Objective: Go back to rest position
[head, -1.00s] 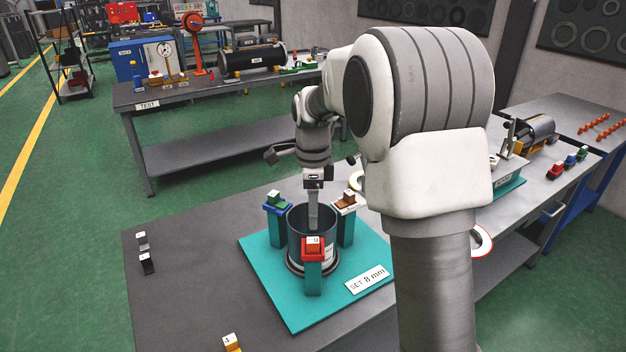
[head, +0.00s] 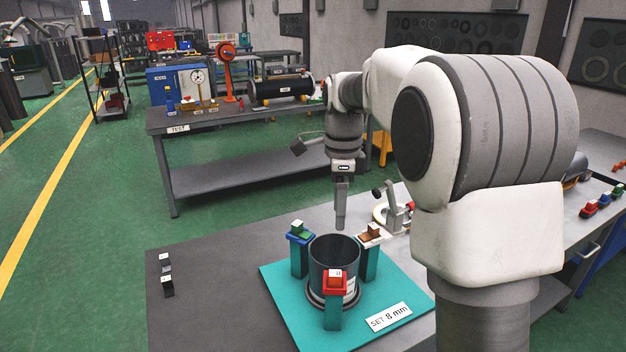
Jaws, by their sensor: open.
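My gripper (head: 341,222) points straight down above the dark flanged cylinder (head: 334,262). Its tips are at or just above the cylinder's rim, and nothing shows held in it. The gap between the fingers is hard to see at this angle. The cylinder stands upright on the teal plate (head: 290,300) labelled "SET 8 mm". Around it stand teal posts: one with a green and blue top (head: 299,232), one with a red top (head: 335,283), and one with a brown and white top (head: 371,235).
Small dark blocks (head: 166,275) lie at the grey table's left edge. A clamp-like device (head: 392,205) stands behind the plate on the right. The test bench (head: 210,121) with a black cylinder (head: 281,88) is at the back. Green floor lies open on the left.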

